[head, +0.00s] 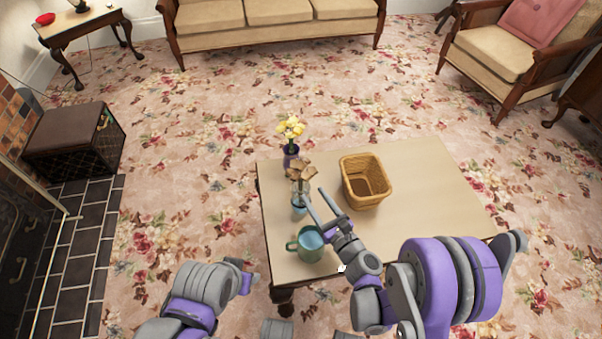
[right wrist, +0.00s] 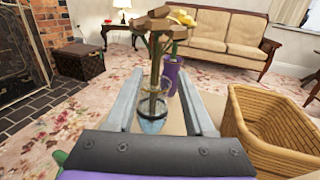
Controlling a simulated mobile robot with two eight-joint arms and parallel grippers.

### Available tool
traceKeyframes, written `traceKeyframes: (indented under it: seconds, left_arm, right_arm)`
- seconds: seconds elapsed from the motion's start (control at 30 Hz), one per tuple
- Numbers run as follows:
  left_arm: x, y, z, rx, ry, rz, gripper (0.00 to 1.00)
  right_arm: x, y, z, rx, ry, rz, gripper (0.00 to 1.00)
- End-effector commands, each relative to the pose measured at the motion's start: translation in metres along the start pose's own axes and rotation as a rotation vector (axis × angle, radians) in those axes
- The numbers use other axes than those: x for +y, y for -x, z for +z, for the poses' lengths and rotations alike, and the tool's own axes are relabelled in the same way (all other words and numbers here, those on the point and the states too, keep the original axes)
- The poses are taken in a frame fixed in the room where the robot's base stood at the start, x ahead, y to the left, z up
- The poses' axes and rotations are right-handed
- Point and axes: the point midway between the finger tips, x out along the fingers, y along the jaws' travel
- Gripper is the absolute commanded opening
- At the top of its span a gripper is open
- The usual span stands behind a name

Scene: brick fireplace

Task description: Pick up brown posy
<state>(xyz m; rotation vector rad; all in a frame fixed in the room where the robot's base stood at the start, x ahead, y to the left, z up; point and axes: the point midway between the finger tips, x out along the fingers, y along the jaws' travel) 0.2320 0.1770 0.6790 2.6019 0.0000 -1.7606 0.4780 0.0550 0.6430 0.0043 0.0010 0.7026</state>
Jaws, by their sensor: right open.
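The brown posy (head: 301,172) stands upright in a small blue glass vase (head: 299,205) on the coffee table (head: 418,187). My right gripper (head: 317,205) is open beside the posy. In the right wrist view, the posy's brown heads (right wrist: 158,24) and stems rise between the two open fingers (right wrist: 160,95), with the vase (right wrist: 153,117) low between them. I cannot tell whether a finger touches the stems. My left arm shows at the lower left of the head view, but I cannot make out its fingers.
A purple vase with yellow flowers (head: 290,128) stands just behind the posy. A wicker basket (head: 364,182) is to the right, close to my right gripper. A green mug (head: 309,244) stands in front. The table's right side is clear.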

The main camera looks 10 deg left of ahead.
Motion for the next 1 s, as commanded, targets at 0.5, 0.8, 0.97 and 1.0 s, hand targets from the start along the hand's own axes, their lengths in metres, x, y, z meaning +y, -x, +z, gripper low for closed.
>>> traceKeyframes:
  seconds: [0.5,0.8,0.97,1.0]
  left_arm:
    - [0.000,-0.005,0.001,-0.001,0.000,0.000,0.50]
    - [0.000,-0.006,0.001,-0.001,0.000,0.000,0.50]
    - [0.000,-0.006,0.001,-0.002,0.000,0.000,0.50]
    - [0.000,-0.006,0.001,-0.002,0.000,0.000,0.50]
  right_arm:
    - [0.007,-0.062,0.006,0.000,0.003,0.003,0.54]
    - [0.007,-0.076,0.006,0.000,0.004,0.001,0.54]
    - [0.007,-0.076,0.006,0.000,0.004,0.001,0.41]
    - [0.007,-0.076,0.006,0.000,0.004,0.001,0.34]
